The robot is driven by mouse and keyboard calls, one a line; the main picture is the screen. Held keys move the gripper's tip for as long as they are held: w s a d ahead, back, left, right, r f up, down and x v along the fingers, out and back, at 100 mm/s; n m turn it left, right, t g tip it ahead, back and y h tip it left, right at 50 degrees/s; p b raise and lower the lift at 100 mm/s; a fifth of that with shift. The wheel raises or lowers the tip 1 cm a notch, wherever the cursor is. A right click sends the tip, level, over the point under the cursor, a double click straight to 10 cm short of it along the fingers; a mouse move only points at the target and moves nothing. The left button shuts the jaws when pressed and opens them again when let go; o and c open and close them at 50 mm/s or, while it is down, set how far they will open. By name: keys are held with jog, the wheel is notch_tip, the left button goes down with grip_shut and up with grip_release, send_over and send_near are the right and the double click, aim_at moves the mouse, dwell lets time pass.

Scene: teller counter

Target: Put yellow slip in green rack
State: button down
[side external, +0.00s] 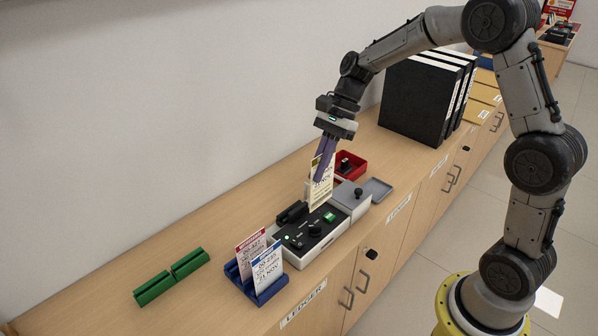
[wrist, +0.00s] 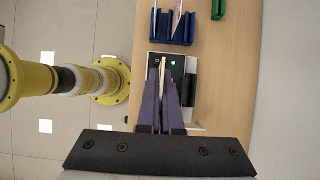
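The yellow slip (side external: 322,184) stands upright between the purple fingers of my gripper (side external: 325,158), above the far end of a grey and black device. In the wrist view the slip (wrist: 162,70) shows edge-on between the fingertips (wrist: 163,92), which are shut on it. I cannot tell whether its lower edge touches the device. Part of the green rack (wrist: 218,10) shows at the top of the wrist view.
The device (side external: 310,238) has a lit green light. A blue rack (side external: 258,292) between it and the green rack holds a red-topped slip (side external: 251,253) and a blue-topped slip (side external: 267,267). A red tray (side external: 351,166) and black binders (side external: 425,100) stand farther back. Counter around the green rack is clear.

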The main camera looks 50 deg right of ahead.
jog(key=s+r, duration=0.2)
jog(key=s, duration=0.2)
jog(key=w+a+r+m+t, duration=0.1)
jog(key=w+r, duration=0.1)
jog(key=w, duration=0.5)
jog(key=w+a+r+m, duration=0.2)
jog(key=w, duration=0.4)
jog(key=w+a+f, duration=0.2)
jog(key=w+a, duration=0.6)
jog(key=a, duration=0.1)
jog(key=a+f+n+g, duration=0.1)
jog(key=a+f+n, duration=0.2)
jog(key=a+f, duration=1)
jog(key=shift+w+a+f, duration=0.2)
jog(key=shift+a+f, duration=0.05)
jog(key=shift+a, duration=1.45)
